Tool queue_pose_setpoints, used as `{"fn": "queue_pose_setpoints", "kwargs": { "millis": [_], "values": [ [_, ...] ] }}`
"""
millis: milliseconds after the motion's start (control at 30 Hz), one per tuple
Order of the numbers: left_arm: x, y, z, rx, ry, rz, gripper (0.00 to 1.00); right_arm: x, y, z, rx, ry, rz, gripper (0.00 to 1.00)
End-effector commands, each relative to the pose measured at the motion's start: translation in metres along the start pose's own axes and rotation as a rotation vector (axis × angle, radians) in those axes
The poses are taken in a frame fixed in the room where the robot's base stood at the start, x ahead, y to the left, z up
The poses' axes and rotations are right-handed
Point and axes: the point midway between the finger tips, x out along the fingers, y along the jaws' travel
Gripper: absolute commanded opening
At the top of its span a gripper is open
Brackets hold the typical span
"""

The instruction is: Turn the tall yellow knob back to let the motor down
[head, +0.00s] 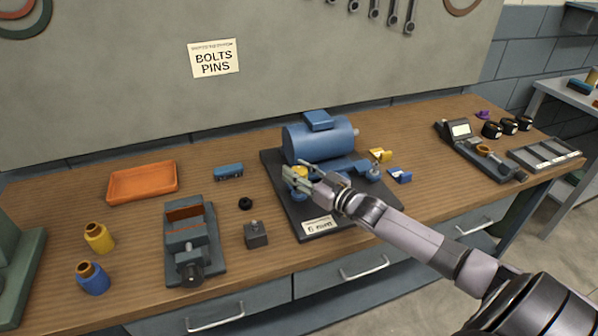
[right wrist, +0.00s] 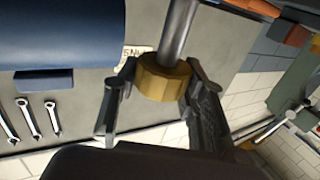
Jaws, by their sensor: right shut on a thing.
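The blue motor (head: 320,141) rests on a dark base plate (head: 273,163) in the middle of the bench. The yellow knob (head: 299,172) is at the motor's front left, partly hidden by my right gripper (head: 297,168). In the right wrist view the yellow knob (right wrist: 164,80) is a ribbed collar around a grey rod (right wrist: 179,32). The fingers of my right gripper (right wrist: 160,85) are on both sides of it, shut on the knob. The motor also fills the upper left there. My left gripper is not in view.
A vise (head: 190,243), a small dark block (head: 256,235) and an orange tray (head: 142,181) stand to the left. Yellow and blue bottles are at the far left.

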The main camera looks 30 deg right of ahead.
Motion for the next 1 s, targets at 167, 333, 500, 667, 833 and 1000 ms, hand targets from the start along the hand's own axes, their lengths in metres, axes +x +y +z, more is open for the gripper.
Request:
{"fn": "queue_pose_setpoints", "kwargs": {
  "millis": [167,333,500,667,833,1000],
  "values": [
    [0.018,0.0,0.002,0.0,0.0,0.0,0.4,0.003,-0.001,0.001,-0.011,0.008,-0.078,0.11],
    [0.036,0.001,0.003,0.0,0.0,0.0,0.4,0.003,-0.001,0.001,-0.009,0.012,-0.178,0.11],
    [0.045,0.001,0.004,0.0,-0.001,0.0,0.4,0.002,-0.001,0.0,-0.002,0.011,-0.249,0.11],
    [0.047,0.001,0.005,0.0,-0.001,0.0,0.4,0.0,-0.001,-0.001,0.003,0.006,-0.273,0.11],
    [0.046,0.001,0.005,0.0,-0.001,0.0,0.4,0.0,-0.001,-0.001,0.005,0.006,-0.274,0.11],
    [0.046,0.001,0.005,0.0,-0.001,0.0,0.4,0.0,0.0,-0.001,0.005,0.005,-0.273,0.42]
  ]
}}
